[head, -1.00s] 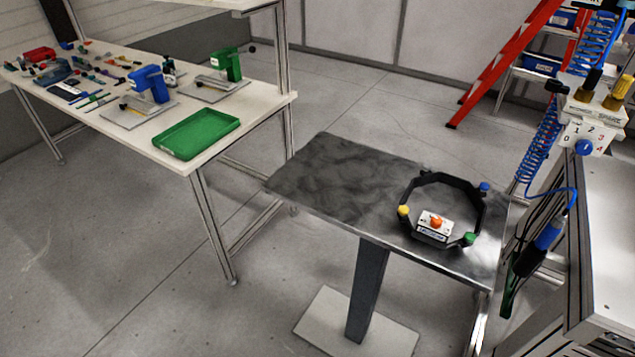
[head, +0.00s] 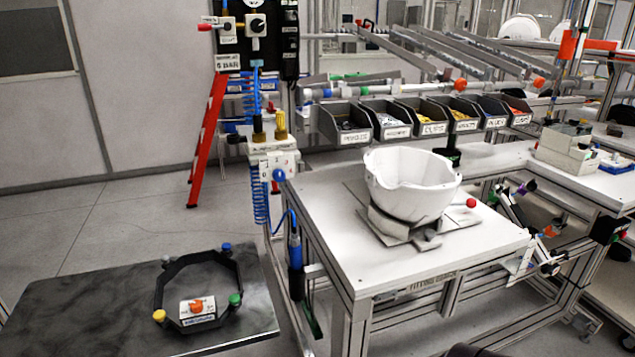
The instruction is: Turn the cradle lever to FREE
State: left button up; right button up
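A white helmet shell (head: 412,182) sits open side up on a grey cradle (head: 391,226) on the white bench at the centre right. A red ball knob (head: 471,203) stands at the cradle's right side; it looks like the end of the cradle lever. The lever's arm is hard to make out, and I cannot read any LOCK or FREE marking or its setting. Neither of my grippers is in view.
A dark table (head: 95,310) at lower left carries a black ring frame (head: 166,280) with coloured knobs. A blue hose and tool (head: 296,262) hang at the bench's left edge. Labelled bins (head: 352,122) stand behind the shell. The bench front (head: 400,275) is clear.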

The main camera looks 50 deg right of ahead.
aim_at(471, 204)
jog(key=z, duration=2.45)
